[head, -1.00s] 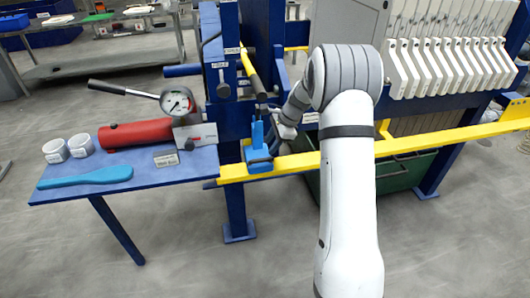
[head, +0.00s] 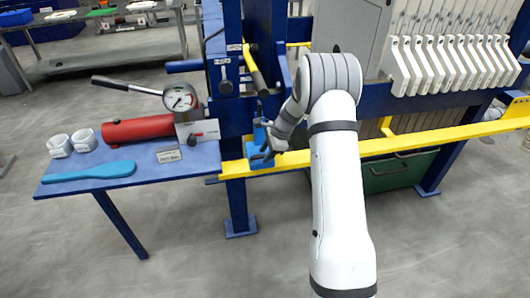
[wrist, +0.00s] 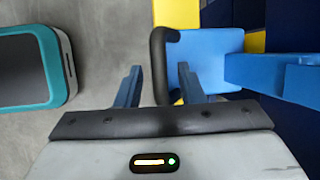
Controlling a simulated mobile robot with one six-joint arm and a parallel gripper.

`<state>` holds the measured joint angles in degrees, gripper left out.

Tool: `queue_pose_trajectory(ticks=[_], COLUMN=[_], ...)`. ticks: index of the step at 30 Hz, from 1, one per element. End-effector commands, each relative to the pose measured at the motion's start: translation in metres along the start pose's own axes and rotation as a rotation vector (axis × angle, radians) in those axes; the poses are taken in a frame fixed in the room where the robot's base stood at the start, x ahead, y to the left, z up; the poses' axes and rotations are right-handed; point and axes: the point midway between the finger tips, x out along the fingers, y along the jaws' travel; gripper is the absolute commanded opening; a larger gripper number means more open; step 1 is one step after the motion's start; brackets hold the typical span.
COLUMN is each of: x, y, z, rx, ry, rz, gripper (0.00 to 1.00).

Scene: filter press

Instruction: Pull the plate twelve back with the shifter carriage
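The shifter carriage (head: 255,151) is a small blue block on the yellow rail (head: 405,144), near the rail's left end. In the wrist view, its blue top (wrist: 212,52) and a bent black handle (wrist: 159,72) show. My gripper (wrist: 160,72) is open, with one blue finger on each side of the handle; I cannot tell whether either finger touches it. In the head view my gripper (head: 267,142) partly covers the carriage. White plate handles (head: 440,65) hang in a row at upper right, far along the rail; which is plate twelve cannot be read.
Blue press posts stand behind my gripper. A green bin (head: 400,172) sits under the rail. The front floor is clear.

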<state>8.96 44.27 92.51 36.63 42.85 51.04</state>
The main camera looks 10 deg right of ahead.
Motion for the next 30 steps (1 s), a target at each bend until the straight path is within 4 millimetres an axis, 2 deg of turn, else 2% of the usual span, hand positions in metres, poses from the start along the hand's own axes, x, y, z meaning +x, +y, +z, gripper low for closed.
queue_pose_trajectory(ticks=[2,12,21,22,30], x=[0.000,-0.001,-0.001,0.002,-0.002], y=[0.000,0.000,0.000,0.000,0.000], z=[0.000,-0.001,-0.001,0.006,-0.004], rx=[0.000,0.001,0.001,0.002,-0.014], ry=[0.000,0.000,0.000,0.000,-0.004], rz=[0.000,0.000,-0.001,-0.001,0.006], gripper=[0.28,0.00,0.00,0.00,0.00])
